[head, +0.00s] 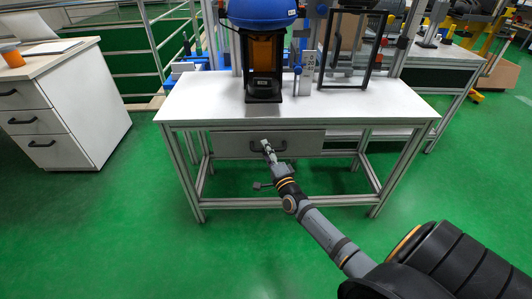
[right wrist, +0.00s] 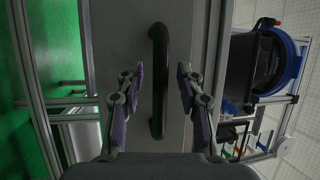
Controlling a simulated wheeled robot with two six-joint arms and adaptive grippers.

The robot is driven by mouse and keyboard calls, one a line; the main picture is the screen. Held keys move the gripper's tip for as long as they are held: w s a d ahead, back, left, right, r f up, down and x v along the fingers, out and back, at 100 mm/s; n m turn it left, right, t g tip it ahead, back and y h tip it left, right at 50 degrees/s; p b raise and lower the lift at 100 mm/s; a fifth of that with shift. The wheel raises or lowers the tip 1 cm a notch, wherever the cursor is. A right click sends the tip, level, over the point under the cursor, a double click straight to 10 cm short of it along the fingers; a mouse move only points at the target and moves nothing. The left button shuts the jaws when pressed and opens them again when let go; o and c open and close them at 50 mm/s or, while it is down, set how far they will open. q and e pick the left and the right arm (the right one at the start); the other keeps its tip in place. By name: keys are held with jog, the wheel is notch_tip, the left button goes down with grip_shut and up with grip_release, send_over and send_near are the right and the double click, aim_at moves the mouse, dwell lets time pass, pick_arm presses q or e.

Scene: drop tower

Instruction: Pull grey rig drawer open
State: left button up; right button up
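The grey drawer (head: 232,146) sits under the white rig table's top, and its front looks flush with the frame. Its dark bar handle (right wrist: 158,115) runs up the middle of the right wrist view, on the drawer's grey front (right wrist: 118,30). My right gripper (head: 267,148) is at the handle in the head view. In the right wrist view its two fingers (right wrist: 160,84) are spread, one on each side of the handle, with gaps to it. The fingers do not grip it. Part of the handle is hidden by my gripper in the head view. My left gripper is not in view.
The white table (head: 340,108) carries a blue-topped drop tower (head: 262,14) and a dark frame (head: 349,45). A white drawer cabinet (head: 60,110) stands at the left. The green floor (head: 240,245) in front of the table is clear apart from my arm above it.

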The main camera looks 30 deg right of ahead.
grip_shut()
dwell(0.6)
